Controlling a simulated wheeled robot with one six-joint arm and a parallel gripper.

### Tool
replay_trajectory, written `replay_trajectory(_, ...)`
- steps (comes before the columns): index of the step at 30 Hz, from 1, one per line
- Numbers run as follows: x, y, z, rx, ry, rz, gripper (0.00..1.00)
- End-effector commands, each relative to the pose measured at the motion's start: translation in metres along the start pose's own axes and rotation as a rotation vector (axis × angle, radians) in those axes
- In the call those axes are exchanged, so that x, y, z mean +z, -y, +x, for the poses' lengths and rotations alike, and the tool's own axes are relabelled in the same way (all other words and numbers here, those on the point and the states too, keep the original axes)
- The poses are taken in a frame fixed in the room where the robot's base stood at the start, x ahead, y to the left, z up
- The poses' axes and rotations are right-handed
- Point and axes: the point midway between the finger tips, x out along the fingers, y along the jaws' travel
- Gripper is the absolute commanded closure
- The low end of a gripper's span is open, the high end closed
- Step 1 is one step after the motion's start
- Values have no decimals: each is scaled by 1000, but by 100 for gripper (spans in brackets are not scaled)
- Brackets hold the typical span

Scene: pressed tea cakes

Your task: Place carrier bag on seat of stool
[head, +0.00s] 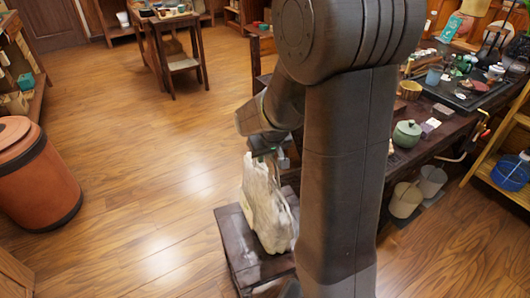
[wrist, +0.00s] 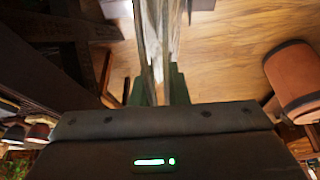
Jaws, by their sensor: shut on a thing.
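A pale, cream-white carrier bag (head: 264,203) hangs upright in the head view, just left of my arm. My gripper (head: 268,146) is above it and shut on its top. The bag also shows in the wrist view as a pale strip (wrist: 163,30) between the fingers of my gripper (wrist: 160,75). A dark wooden stool (head: 240,252) stands below the bag. The bag's bottom appears over the stool's seat; I cannot tell whether it touches. My arm hides the stool's right part.
A dark table (head: 398,165) with a green pot (head: 406,133) and other tea ware stands to the right. An orange-brown bin (head: 35,190) stands at the left, and it shows in the wrist view too (wrist: 300,80). The wooden floor between bin and stool is clear.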

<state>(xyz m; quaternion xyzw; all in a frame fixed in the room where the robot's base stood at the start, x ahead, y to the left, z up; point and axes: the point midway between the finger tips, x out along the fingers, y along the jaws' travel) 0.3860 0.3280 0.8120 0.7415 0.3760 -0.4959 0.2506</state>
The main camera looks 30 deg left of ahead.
Motion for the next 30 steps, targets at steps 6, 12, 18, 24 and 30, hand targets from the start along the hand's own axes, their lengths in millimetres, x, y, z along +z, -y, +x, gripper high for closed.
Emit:
replay_trajectory(6,1,0,2,0,0,0,76)
replay_trajectory(12,1,0,1,0,1,0,64)
replay_trajectory(18,0,0,-1,0,1,0,64)
replay_trajectory(24,-1,0,-25,0,-3,0,64)
replay_trajectory(30,-2,0,-65,0,-5,0,64)
